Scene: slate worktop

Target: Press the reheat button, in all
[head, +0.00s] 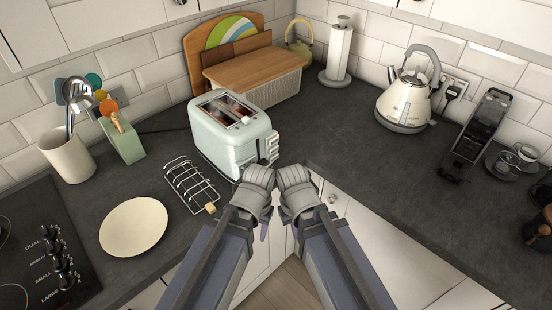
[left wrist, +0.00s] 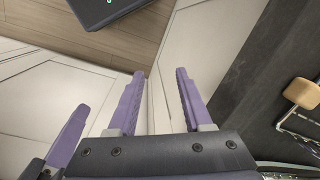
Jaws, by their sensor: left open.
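A pale green toaster (head: 222,150) stands on the worktop with two browned slices in its slots. Its controls (head: 268,150) are on the end facing right; the reheat button is too small to tell apart. My left gripper (head: 264,224) hangs in front of the toaster, over the worktop's front edge, apart from it. In the left wrist view its two purple fingers (left wrist: 160,72) are spread with nothing between them. My right gripper (head: 284,215) is close beside it on the right, its fingers mostly hidden. Another purple finger (left wrist: 68,138) shows at the left of the wrist view.
A wire toast rack (head: 189,187) with a wooden knob (left wrist: 303,93) lies left of my left gripper. A cream plate (head: 134,227) and a hob (head: 35,250) are further left. A wooden-lidded bread bin (head: 272,93) stands behind the toaster.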

